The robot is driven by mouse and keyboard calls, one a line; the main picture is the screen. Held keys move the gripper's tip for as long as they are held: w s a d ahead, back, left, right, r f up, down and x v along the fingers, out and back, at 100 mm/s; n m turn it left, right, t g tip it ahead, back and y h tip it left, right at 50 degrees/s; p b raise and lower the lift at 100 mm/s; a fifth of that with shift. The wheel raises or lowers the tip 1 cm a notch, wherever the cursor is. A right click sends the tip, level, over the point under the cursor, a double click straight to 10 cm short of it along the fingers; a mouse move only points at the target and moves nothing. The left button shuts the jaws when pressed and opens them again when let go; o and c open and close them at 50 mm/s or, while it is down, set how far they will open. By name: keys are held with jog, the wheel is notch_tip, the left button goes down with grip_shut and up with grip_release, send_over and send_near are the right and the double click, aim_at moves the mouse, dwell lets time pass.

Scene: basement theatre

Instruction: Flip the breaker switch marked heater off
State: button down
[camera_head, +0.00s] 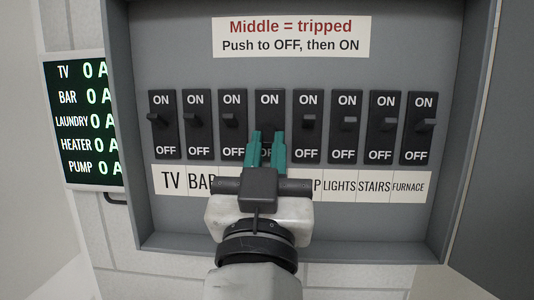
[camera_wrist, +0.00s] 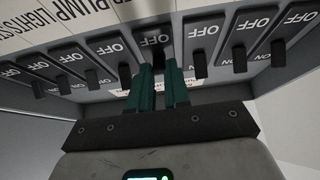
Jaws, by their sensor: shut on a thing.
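The heater breaker (camera_head: 270,110) is the fourth black switch from the left in the row. Its paper label is hidden behind my gripper in the head view; the order of the row and a partly seen label in the wrist view fit "heater". My gripper (camera_head: 267,140) has two green fingers at the lower half of this breaker, closed around its short black lever. In the wrist view the fingers (camera_wrist: 162,75) reach up to the same breaker (camera_wrist: 155,32), under its OFF marking. The fingers cover most of the lever, so I cannot tell its position.
Close neighbours are the laundry-side breaker (camera_head: 232,118) and the pump breaker (camera_head: 307,120). A "Middle = tripped" sign (camera_head: 291,37) hangs above. A lit ammeter display (camera_head: 85,120) reading 0 A stands left. The open grey door (camera_head: 500,170) is at the right.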

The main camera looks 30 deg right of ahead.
jog(key=c, duration=1.1)
grip_release()
jog(key=shift+f, duration=0.1)
jog(key=b+v, duration=0.3)
jog(key=v, duration=0.7)
jog(key=shift+s+a+f, duration=0.1)
jog(key=shift+s+a, duration=0.15)
jog(key=shift+s, duration=0.05)
